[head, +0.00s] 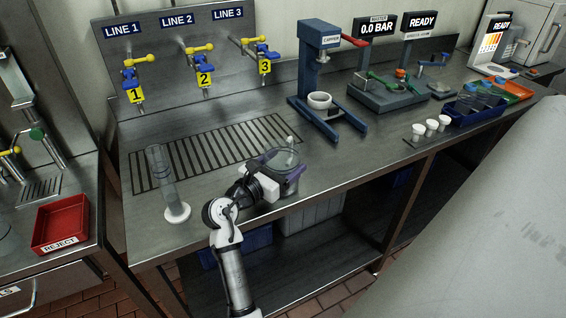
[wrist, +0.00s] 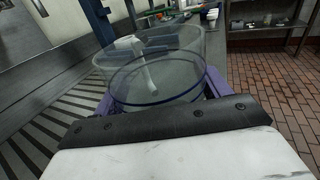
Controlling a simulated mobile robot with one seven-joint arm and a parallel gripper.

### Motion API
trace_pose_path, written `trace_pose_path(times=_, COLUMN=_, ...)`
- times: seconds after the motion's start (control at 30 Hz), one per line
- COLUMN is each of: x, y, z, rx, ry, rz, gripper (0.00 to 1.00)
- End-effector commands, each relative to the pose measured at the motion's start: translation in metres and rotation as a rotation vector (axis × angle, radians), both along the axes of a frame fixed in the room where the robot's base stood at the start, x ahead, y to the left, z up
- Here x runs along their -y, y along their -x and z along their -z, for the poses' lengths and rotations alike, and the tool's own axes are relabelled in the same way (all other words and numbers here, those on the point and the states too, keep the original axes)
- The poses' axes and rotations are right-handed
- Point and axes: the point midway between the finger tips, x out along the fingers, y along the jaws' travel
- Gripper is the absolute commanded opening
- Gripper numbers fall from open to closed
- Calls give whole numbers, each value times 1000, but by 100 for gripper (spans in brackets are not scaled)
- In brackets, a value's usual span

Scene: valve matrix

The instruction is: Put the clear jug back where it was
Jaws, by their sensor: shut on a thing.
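The clear jug (head: 277,160) is a wide, see-through vessel near the front edge of the steel bench. My gripper (head: 284,175) is shut around it, with a purple finger on its side. In the wrist view the clear jug (wrist: 150,75) stands upright between the purple fingers of my gripper (wrist: 155,103), and a pale rod or handle shows through it. I cannot tell whether its base touches the bench.
A clear cylinder on a white foot (head: 177,213) stands to the left. Behind are a slatted drain (head: 215,150) and three numbered valves (head: 205,78). A blue press (head: 320,85) stands right, with white cups (head: 431,128) farther along. A red reject tray (head: 60,225) is far left.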

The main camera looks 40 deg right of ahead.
Motion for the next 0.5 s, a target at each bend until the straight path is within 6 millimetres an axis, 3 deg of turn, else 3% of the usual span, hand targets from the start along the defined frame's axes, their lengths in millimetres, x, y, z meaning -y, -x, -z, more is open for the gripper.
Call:
trace_pose_path(times=0.03, x=0, y=0, z=1, rx=0, ry=0, rz=0, gripper=77)
trace_pose_path(times=0.2, x=0, y=0, z=1, rx=0, ry=0, rz=0, gripper=97)
trace_pose_path(times=0.5, x=0, y=0, z=-1, rx=0, ry=0, rz=0, gripper=97)
